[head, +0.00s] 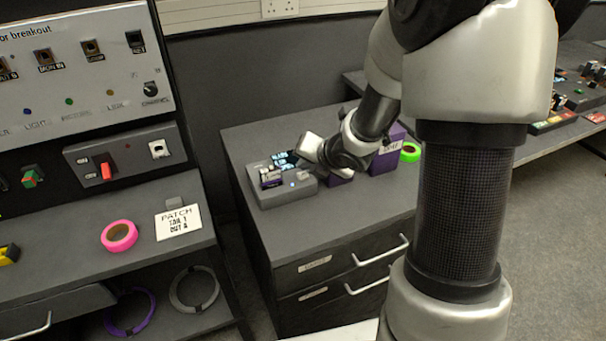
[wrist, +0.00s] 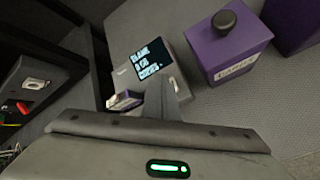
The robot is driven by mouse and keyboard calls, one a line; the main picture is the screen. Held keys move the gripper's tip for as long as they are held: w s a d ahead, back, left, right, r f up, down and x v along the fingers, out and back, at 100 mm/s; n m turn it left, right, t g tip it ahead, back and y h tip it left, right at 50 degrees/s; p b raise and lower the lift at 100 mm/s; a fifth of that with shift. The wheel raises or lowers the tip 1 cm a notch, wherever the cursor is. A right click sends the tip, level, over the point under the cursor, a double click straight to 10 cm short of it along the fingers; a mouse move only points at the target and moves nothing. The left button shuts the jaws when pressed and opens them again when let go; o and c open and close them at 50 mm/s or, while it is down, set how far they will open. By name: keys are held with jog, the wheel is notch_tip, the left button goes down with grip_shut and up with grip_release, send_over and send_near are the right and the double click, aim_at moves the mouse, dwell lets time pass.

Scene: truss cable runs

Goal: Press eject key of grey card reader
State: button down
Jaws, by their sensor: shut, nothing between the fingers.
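The grey card reader (head: 285,195) sits on the dark cabinet top in the head view. It has a lit screen (head: 284,159), a small blue light and a purple-and-white card at its left side. In the wrist view its screen (wrist: 141,62) shows white text and the card (wrist: 125,100) sticks out beside my finger. My gripper (wrist: 161,82) is shut and empty, with its fingertips over the reader's near part. Whether they touch the reader cannot be told. The eject key cannot be clearly made out; my fingers cover part of the reader's face.
A purple labelled box (wrist: 232,60) with a black knob stands right of the reader, close to my gripper. A green tape roll (head: 410,152) lies behind it. Left stands a bench with a pink tape roll (head: 119,236) and a patch sign (head: 178,222).

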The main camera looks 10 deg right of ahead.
aim_at(306, 177)
jog(key=shift+f+b, duration=0.45)
jog(key=shift+b, duration=0.1)
jog(key=shift+f+b, duration=0.55)
jog(key=shift+b, duration=0.05)
dwell(0.8)
jog(key=shift+r, duration=0.15)
jog(key=shift+r+p, duration=0.8)
jog(key=shift+r, duration=0.05)
notch_tip(306, 177, up, 5)
jog(key=p, duration=0.4)
jog(key=shift+r, duration=0.1)
dwell(0.5)
